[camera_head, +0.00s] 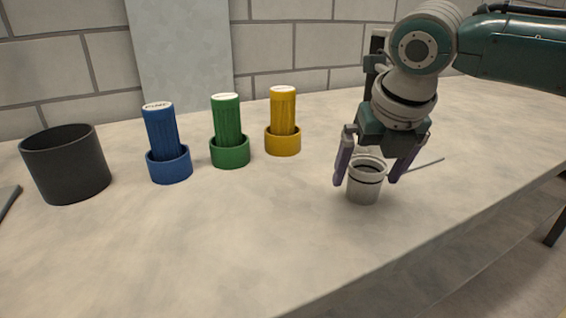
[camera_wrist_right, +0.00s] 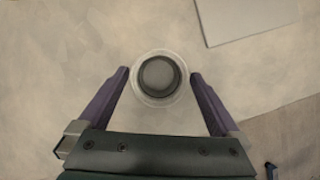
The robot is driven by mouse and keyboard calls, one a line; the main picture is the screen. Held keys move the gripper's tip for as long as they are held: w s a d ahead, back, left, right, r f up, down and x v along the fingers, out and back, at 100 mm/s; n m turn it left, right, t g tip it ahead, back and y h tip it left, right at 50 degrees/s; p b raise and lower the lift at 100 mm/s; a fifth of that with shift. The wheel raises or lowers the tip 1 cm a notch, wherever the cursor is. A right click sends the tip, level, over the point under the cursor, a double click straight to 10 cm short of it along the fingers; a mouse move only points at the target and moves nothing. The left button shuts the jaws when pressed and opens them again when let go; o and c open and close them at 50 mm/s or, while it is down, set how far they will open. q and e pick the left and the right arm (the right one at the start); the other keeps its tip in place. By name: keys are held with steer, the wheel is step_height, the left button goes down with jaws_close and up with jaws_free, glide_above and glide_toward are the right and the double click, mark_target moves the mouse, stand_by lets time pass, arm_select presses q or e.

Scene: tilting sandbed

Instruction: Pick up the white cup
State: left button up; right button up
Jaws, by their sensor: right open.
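The white cup (camera_head: 363,188) stands upright on the table, with a dark band below its rim. My right gripper (camera_head: 367,182) points down over it, open, with one purple finger on each side of the cup. In the right wrist view the cup (camera_wrist_right: 158,78) is seen from above, its round rim between and slightly beyond the fingertips of the gripper (camera_wrist_right: 159,72). A gap shows between the cup and the fingers there. My left gripper is not in view.
Blue (camera_head: 168,163), green (camera_head: 229,151) and yellow (camera_head: 283,140) holders with matching ribbed cylinders stand left of the cup. A dark grey pot (camera_head: 66,165) stands at the far left. A flat pale plate (camera_wrist_right: 245,18) lies near the cup. The table's front is clear.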

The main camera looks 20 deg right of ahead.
steer(key=shift+x, duration=0.85)
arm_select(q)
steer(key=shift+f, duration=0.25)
arm_select(e)
steer(key=shift+c, duration=0.3)
steer(key=c, duration=1.2)
steer(key=shift+r, duration=0.1)
steer(key=shift+c, duration=0.2)
